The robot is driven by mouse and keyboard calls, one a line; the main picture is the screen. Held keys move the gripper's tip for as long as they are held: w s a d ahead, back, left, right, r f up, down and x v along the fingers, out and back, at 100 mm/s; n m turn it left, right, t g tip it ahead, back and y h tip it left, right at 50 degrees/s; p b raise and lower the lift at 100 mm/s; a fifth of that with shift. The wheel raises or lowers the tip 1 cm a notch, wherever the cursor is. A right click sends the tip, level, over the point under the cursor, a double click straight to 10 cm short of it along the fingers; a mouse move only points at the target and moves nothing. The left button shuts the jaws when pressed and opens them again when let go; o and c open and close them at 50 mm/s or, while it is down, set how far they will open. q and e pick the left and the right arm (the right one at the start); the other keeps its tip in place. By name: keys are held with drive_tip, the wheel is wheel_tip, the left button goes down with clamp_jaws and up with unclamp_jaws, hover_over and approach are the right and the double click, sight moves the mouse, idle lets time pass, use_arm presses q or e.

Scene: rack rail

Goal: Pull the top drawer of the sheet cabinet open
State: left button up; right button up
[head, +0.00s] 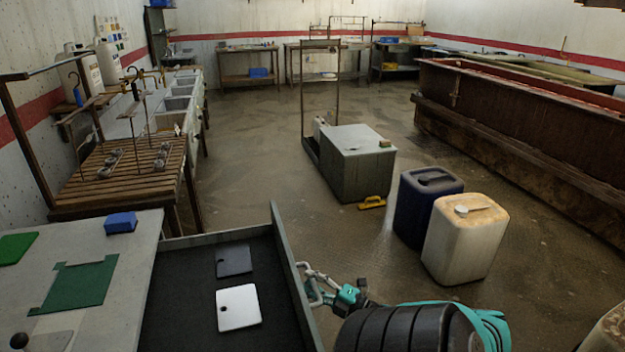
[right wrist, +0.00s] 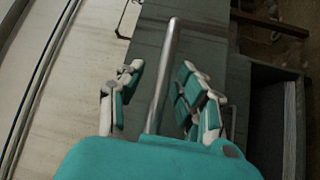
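The sheet cabinet has a pale grey top (head: 110,275) at the lower left of the head view. Its top drawer (head: 196,244) is pulled well out, with a dark lining inside. A dark plate (head: 234,261) and a white plate (head: 238,307) lie in it. My right gripper (head: 318,283) is at the outer side of the drawer's front panel (head: 290,270). In the right wrist view, a metal bar handle (right wrist: 166,75) runs between the fingers of my right gripper (right wrist: 160,95), with gaps visible on both sides. My left gripper is not in view.
Green sheets (head: 82,284) and a blue block (head: 120,222) lie on the cabinet top. A dark blue canister (head: 420,215) and a cream canister (head: 463,245) stand on the floor beyond my right arm. A grey box (head: 352,165) stands behind.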

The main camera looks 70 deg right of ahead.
drive_tip(key=shift+s+f, duration=0.2)
drive_tip(key=shift+s, duration=0.25)
drive_tip(key=s+a+f, duration=0.1)
drive_tip(key=s, duration=1)
drive_tip(key=shift+f, duration=0.2)
